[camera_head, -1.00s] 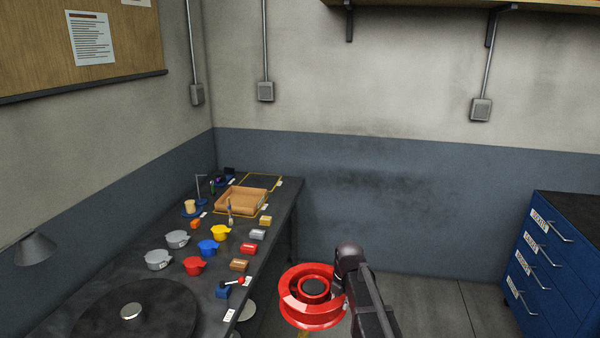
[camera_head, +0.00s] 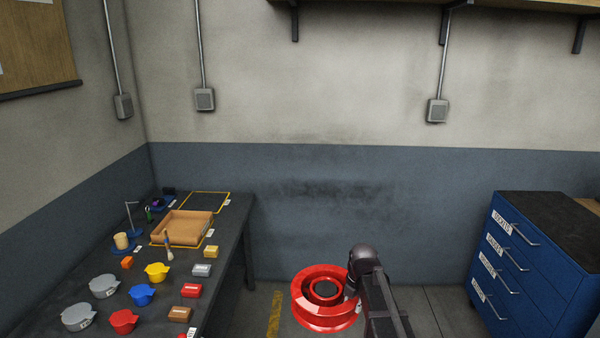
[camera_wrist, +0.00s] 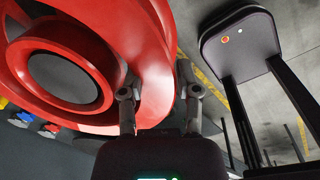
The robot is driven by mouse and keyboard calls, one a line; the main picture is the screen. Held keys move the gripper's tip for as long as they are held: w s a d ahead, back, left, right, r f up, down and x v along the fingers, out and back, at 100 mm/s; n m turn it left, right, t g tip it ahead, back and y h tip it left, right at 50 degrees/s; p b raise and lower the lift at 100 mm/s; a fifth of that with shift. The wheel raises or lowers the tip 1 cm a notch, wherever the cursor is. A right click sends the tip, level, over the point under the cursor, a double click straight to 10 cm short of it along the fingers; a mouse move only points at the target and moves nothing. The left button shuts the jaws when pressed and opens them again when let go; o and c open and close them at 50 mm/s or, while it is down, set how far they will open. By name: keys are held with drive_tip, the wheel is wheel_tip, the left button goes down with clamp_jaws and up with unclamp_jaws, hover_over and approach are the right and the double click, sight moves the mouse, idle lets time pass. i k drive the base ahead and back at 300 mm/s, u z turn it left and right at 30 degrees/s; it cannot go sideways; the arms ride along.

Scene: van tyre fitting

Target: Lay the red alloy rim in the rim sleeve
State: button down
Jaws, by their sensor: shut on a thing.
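The red alloy rim (camera_head: 325,313) is held in the air in front of me, right of the workbench. It fills the upper left of the wrist view (camera_wrist: 120,30), with its round dark centre showing. My gripper (camera_head: 350,288) is shut on the right side of the rim. In the wrist view the two fingers of my gripper (camera_wrist: 158,92) reach to the rim's edge, one on each side of its wall. I cannot make out a rim sleeve for certain in these views.
The workbench (camera_head: 237,225) at left carries several coloured cups, small boxes and a wooden tray (camera_head: 211,218). A yellow-outlined empty area (camera_head: 205,201) lies at its far end. A blue drawer cabinet (camera_head: 530,260) stands at right. Open floor (camera_head: 440,305) lies between bench and cabinet.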

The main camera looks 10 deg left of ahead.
sight(184, 230)
drive_tip(key=z, duration=0.2)
drive_tip(key=i, duration=2.35)
drive_tip(key=u, duration=0.85)
drive_tip(key=i, duration=0.9)
drive_tip(key=u, duration=1)
drive_tip(key=i, duration=0.6)
drive_tip(key=u, duration=0.3)
